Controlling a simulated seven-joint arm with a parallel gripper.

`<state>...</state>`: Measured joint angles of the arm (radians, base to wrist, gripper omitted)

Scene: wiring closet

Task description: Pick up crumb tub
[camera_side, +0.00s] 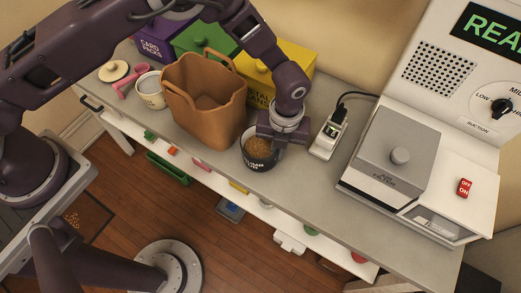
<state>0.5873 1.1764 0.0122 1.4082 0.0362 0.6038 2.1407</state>
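The crumb tub (256,163) is a small dark round tub with brown crumbs inside and pale lettering on its front. It stands upright near the front edge of the grey bench top, in the middle of the side view. My gripper (276,141) points down at the tub's back right rim and hides part of that rim. The fingers overlap the tub in this view. I cannot tell whether they touch it, or whether they are open or shut on its wall.
A brown bag (205,112) stands close left of the tub. A white power strip (328,138) lies to its right, before a large grey and white machine (395,150). Yellow (290,68), green (205,40) and purple boxes (152,47) stand behind. A white cup (151,96) is at left.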

